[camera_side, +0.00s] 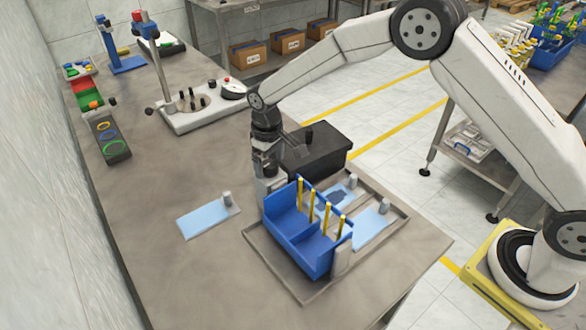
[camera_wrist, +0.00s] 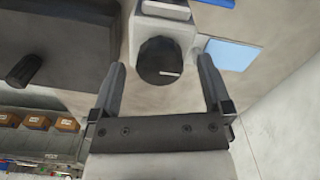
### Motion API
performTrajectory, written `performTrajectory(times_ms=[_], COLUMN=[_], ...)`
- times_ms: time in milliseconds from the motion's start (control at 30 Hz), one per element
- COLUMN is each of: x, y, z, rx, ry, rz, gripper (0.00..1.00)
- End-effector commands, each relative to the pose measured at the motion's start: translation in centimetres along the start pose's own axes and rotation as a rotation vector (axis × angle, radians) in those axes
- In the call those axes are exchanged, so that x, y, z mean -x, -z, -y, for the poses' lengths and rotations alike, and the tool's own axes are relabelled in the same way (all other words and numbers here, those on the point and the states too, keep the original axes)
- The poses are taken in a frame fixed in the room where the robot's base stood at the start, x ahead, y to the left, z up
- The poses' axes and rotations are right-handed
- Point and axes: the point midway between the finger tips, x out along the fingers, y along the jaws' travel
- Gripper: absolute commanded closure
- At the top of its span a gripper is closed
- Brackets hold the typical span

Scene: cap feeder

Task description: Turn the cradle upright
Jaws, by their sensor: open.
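The blue cradle (camera_side: 310,235), a bin with two compartments and several yellow rods, sits between two grey posts on a tray. It looks tilted, but I cannot tell how far. A sliver of blue, probably its edge, shows at the top of the wrist view. A black round knob (camera_wrist: 160,62) with a white line sits on the grey block (camera_wrist: 167,25) at its far end. My gripper (camera_side: 266,168) is at that end. In the wrist view its open fingers stand on either side of the knob, with gaps; I see no contact.
A black box (camera_side: 322,155) with an upright black handle stands close beside my gripper. The shallow tray (camera_side: 278,268) holds light blue pads with grey pegs. Another pad (camera_side: 205,219) lies on the table to the left. A white fixture (camera_side: 200,112) stands behind. The left-front tabletop is clear.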

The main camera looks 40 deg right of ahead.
Motion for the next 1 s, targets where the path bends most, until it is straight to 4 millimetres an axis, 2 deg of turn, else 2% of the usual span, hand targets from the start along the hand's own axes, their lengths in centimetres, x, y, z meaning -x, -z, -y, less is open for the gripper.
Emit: performTrajectory(times_ms=[1000], x=[5.7], y=[0.0], z=[0.0], rx=[0.0], ry=[0.0], rz=[-0.001], gripper=[0.0])
